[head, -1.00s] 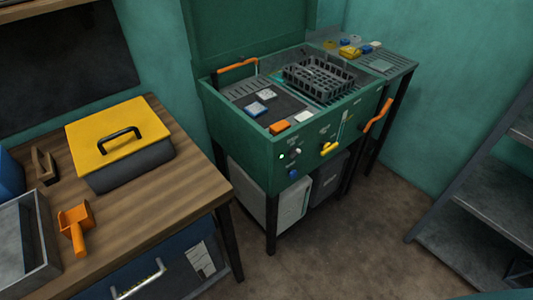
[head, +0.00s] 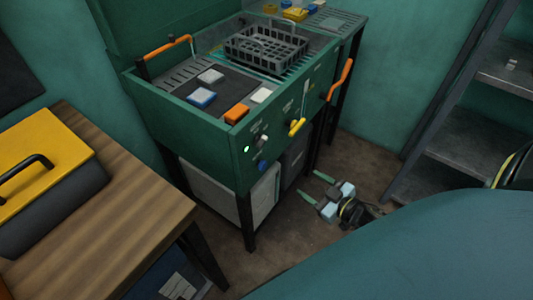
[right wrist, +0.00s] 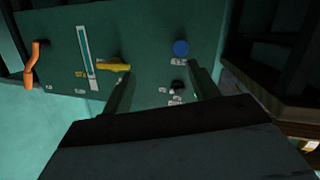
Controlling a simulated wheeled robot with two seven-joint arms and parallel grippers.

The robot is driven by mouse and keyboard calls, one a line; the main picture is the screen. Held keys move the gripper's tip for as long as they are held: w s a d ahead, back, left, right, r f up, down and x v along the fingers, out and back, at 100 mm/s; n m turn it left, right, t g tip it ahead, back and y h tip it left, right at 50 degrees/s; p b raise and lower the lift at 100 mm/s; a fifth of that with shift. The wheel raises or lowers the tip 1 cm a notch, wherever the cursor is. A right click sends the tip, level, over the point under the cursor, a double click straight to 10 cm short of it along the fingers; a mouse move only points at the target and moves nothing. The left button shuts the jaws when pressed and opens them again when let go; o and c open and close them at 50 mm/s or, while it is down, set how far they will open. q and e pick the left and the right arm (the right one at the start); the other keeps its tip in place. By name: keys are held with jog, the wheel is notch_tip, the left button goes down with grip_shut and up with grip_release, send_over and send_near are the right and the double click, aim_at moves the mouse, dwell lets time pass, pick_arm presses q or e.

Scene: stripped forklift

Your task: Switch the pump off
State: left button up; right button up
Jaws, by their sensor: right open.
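The green machine's front panel (head: 225,165) carries a lit green lamp (head: 247,149), a small dark switch (head: 262,141), a blue knob (head: 262,165) and a yellow lever (head: 297,127). The labels are too small to read, so I cannot tell which control is the pump's. My right gripper (head: 309,183) is open and empty, low in front of the panel and to its right. In the right wrist view, the dark switch (right wrist: 178,87) and blue knob (right wrist: 180,47) appear between or just beyond the open fingers (right wrist: 160,70), apart from them. My left gripper is not in view.
An orange handle (head: 341,78) sticks out at the panel's right end. A wooden bench (head: 120,215) with a yellow-lidded box (head: 45,165) stands at left. Grey shelves (head: 460,140) stand at right. A dark basket (head: 265,48) sits on the machine.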

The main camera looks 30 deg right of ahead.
aim_at(264, 143)
notch_tip(264, 143, up, 9)
jog(key=w+a+n+t+y+b, duration=0.1)
jog(key=w+a+n+y+b, duration=0.1)
jog(key=n+y, duration=0.2)
jog(key=x, duration=1.1)
jog(key=shift+w+a+r+b, duration=0.1)
jog(key=shift+a+r+b, duration=0.1)
jog(key=shift+b, duration=0.1)
jog(key=shift+w+a, duration=0.1)
jog(key=shift+w, duration=0.25)
jog(key=shift+w+a, duration=0.1)
jog(key=shift+w, duration=0.2)
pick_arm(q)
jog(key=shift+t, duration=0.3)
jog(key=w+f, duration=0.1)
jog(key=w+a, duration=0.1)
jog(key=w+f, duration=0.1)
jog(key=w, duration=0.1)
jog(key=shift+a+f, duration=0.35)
pick_arm(e)
jog(key=shift+c, duration=0.3)
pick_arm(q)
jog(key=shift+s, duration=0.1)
pick_arm(e)
jog(key=c, duration=0.9)
